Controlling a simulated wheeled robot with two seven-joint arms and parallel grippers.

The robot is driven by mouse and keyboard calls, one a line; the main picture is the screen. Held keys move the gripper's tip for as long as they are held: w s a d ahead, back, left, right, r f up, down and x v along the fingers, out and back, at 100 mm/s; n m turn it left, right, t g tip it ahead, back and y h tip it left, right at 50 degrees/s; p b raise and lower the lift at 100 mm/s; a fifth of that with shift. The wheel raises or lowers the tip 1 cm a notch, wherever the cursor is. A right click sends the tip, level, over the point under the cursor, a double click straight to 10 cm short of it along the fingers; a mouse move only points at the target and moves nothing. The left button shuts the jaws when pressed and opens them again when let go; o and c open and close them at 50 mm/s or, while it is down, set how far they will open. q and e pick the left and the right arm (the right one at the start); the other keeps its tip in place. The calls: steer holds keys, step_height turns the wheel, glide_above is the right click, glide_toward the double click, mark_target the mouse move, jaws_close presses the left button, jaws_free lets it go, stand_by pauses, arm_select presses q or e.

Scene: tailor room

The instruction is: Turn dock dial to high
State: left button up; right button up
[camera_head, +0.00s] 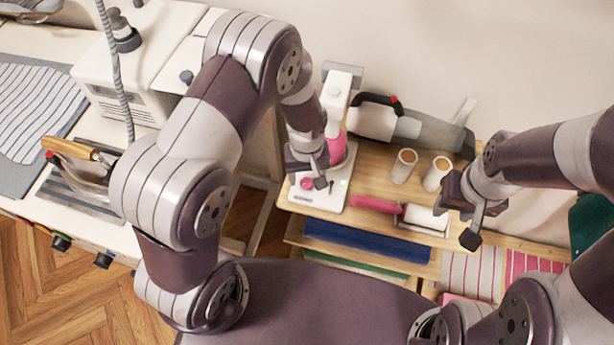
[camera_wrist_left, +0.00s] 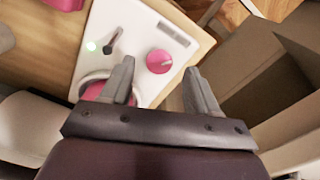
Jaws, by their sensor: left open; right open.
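The dock (camera_head: 322,198) is a white base on the wooden shelf top, with a white and pink device standing at its back. Its round pink dial (camera_head: 307,184) sits on the front part. The dial also shows in the left wrist view (camera_wrist_left: 159,61), with a pale mark on its right side. A small grey lever and a green light are on the dock too. My left gripper (camera_wrist_left: 158,78) is open above the dock, its fingertips on either side of the dial in that view; contact cannot be told. My right gripper (camera_head: 456,224) is open and empty near the lint roller.
A grey handheld vacuum (camera_head: 400,125) lies behind the dock. Two thread cones (camera_head: 437,174) and a pink-handled lint roller (camera_head: 376,205) are to its right. Blue fabric (camera_head: 365,240) lies on the shelf below. A white table with an iron (camera_head: 85,172) stands at the left.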

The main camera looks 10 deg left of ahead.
mark_target(307, 185)
arm_select(q)
steer(key=shift+f, duration=0.65)
steer(key=shift+w+f, duration=0.15)
steer(key=shift+f, duration=0.35)
steer(key=c, duration=1)
steer(key=shift+r, duration=0.1)
